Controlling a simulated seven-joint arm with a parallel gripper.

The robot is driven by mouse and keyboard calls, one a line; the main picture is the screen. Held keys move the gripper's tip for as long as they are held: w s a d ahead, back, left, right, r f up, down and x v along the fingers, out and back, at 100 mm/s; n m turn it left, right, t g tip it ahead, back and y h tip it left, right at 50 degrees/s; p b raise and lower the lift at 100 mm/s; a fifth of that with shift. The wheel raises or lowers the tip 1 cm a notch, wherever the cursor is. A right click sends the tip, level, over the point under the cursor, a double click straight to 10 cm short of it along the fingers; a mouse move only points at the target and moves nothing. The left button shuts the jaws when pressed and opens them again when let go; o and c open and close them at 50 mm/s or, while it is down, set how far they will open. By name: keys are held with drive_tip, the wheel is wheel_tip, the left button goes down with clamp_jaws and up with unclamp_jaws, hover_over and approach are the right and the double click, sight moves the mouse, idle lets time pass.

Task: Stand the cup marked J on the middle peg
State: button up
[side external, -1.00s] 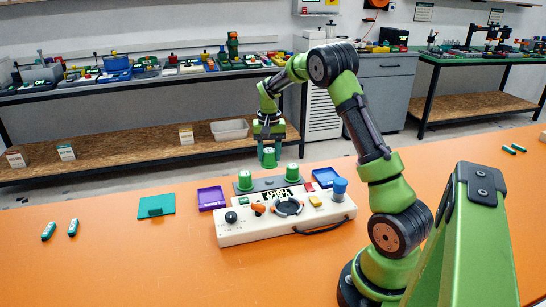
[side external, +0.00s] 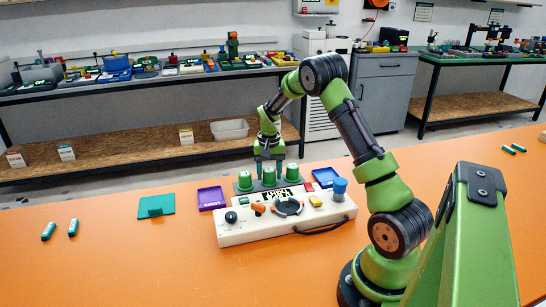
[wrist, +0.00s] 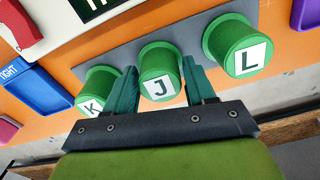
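The green cup marked J (wrist: 161,65) is between my two fingers in the wrist view, its white J label facing the camera. It also shows in the side view (side external: 269,174), between two other green cups and about level with them. My gripper (side external: 269,166) points down over it. In the wrist view the teal fingers (wrist: 160,76) lie along both sides of the cup and appear to be shut on it. The middle peg is hidden under the cup; I cannot tell whether the cup is fully seated.
Cup K (wrist: 96,88) and cup L (wrist: 237,45) stand close on either side, on a grey plate (wrist: 190,27). The white control box (side external: 240,234) is in front of them. A purple tray (side external: 211,198) and a blue tray (side external: 325,177) flank the plate.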

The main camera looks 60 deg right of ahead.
sight(269, 169)
drive_tip(key=shift+o, duration=1.1)
wheel_tip(269, 169, up, 12)
drive_tip(key=s+a+r+n+t, duration=0.35)
drive_tip(key=a+r, duration=0.65)
drive_tip(key=a, duration=0.5)
drive_tip(key=s+a+n+t+y, duration=0.2)
drive_tip(key=s+a+n+t, duration=0.1)
drive_tip(key=s+a, duration=1.1)
drive_tip(key=shift+a+r+n+t, duration=0.2)
drive_tip(key=shift+n+t, duration=0.15)
drive_tip(key=shift+w, duration=0.1)
